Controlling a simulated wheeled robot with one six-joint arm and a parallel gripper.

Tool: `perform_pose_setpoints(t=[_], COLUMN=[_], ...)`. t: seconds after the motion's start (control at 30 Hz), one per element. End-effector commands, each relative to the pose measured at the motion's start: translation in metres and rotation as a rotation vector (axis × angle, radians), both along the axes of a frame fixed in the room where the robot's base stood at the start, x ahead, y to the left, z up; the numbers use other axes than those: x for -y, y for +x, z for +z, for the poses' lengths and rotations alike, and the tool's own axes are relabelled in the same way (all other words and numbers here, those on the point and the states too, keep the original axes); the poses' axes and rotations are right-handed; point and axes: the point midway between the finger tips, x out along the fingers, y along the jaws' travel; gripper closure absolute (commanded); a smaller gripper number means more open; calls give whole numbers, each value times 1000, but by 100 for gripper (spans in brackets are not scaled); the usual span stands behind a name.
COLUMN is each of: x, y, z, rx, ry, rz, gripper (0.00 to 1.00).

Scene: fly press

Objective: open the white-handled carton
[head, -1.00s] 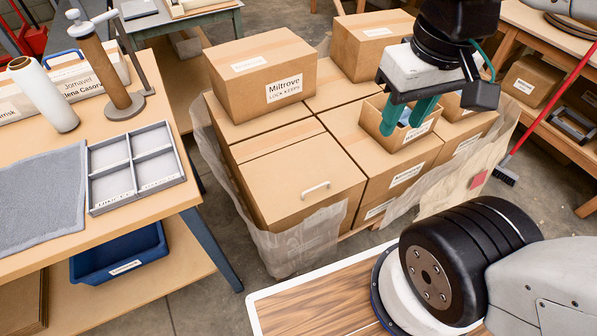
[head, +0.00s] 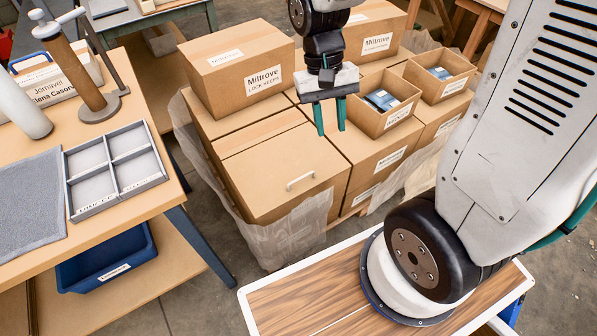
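The white-handled carton (head: 262,186) is a brown box at the front of the stacked cartons. Its flat top looks closed, and a white handle (head: 301,181) sits near the top's front right edge. My gripper (head: 330,117) hangs above and behind the handle, pointing down, with its two green fingers apart and nothing between them. It is clear of the handle, close to the left side of a small open carton (head: 385,103) that holds blue-grey packets.
A large Miltrove carton (head: 240,72) stands behind the handled one. A second small open carton (head: 440,76) is at the right. Clear wrap (head: 290,235) hangs around the stack. A workbench (head: 150,200) with a divided tray (head: 115,170) is at left.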

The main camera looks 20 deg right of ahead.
Motion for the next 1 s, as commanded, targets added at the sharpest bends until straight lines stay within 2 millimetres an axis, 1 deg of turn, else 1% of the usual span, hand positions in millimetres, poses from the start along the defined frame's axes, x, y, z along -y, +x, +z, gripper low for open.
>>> perform_pose_setpoints(t=[0.03, 0.17, 0.2, 0.27, 0.3, 0.37, 0.4, 0.47, 0.5, 0.63, 0.7, 0.83, 0.9, 1.0], x=[-1, -3, -3, -4, -5, -6, -6, -7, -8, -9, -10, -11, -12, -12], y=[9, 32, 39, 48, 54, 62, 67, 74, 78, 95, 109, 135, 140, 143], z=[-18, -63, -78, -102, -118, -142, -158, -180, -194, -237, -251, -253, -254, -255], rx=[-26, -56, -63, -70, -74, -74, -72, -66, -59, -16, 25, 108, 130, 143], ry=[-16, -66, -85, -114, -133, -163, -182, -211, -229, -283, -302, -303, -306, -313], rz=[-36, -159, -200, -266, -311, -383, -432, -505, -556, -742, -855, -1029, -1098, -1158], gripper=[70, 70, 70, 70, 70, 70, 70, 70, 70, 70, 70, 70, 70, 70])
